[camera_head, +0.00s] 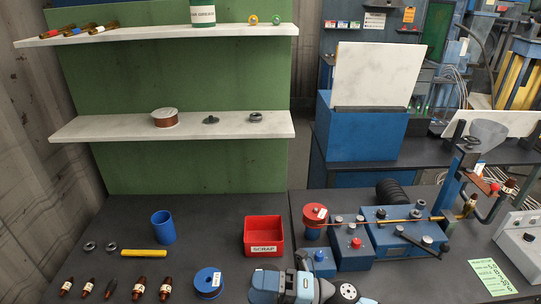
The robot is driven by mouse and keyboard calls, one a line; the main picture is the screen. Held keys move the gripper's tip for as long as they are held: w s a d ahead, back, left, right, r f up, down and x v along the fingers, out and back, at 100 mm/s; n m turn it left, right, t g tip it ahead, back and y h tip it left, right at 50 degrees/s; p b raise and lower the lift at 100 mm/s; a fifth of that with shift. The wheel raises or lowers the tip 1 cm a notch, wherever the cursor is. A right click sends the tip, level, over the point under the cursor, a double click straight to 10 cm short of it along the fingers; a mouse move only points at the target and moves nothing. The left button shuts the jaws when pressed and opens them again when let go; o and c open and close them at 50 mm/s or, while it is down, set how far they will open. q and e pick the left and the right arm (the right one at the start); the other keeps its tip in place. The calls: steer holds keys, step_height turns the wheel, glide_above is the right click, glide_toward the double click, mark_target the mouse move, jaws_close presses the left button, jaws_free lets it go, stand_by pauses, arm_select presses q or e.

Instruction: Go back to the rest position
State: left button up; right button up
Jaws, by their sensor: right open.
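My right arm shows at the bottom middle, low over the front of the dark table (225,255). Its pale blue and white end, my right gripper (266,284), is just in front of the red scrap bin (264,234) and right of a blue spool (208,281). The fingertips are hard to make out, and I see nothing held. The lower part of the arm is cut off by the picture edge. My left gripper is not in view.
A blue winding machine (405,231) with a copper-coloured rod stands right of my arm. A blue cup (163,227), a yellow bar (144,253) and several small brown bottles are on the left. White shelves (235,127) stand behind. A control box (521,240) is far right.

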steer(key=d+f+m+t+h+b, duration=0.1)
steer(key=d+f+m+t+h, duration=0.5)
steer(key=m, duration=0.6)
steer(key=d+f+m+t+h, duration=0.4)
steer(key=d+m+t, duration=0.1)
steer(key=m+t, duration=0.5)
steer(key=s+d+f+m+g+h, duration=0.3)
steer(key=s+d+f+m, duration=0.2)
steer(key=f, duration=0.2)
steer(key=s+d+f+m+g+h, duration=0.3)
steer(key=s+d+f+m, duration=0.2)
steer(key=f, duration=0.3)
steer(key=shift+s+d+f+m+h+b, duration=0.3)
steer(key=shift+s+m+b, duration=0.1)
steer(key=shift+s+m, duration=0.35)
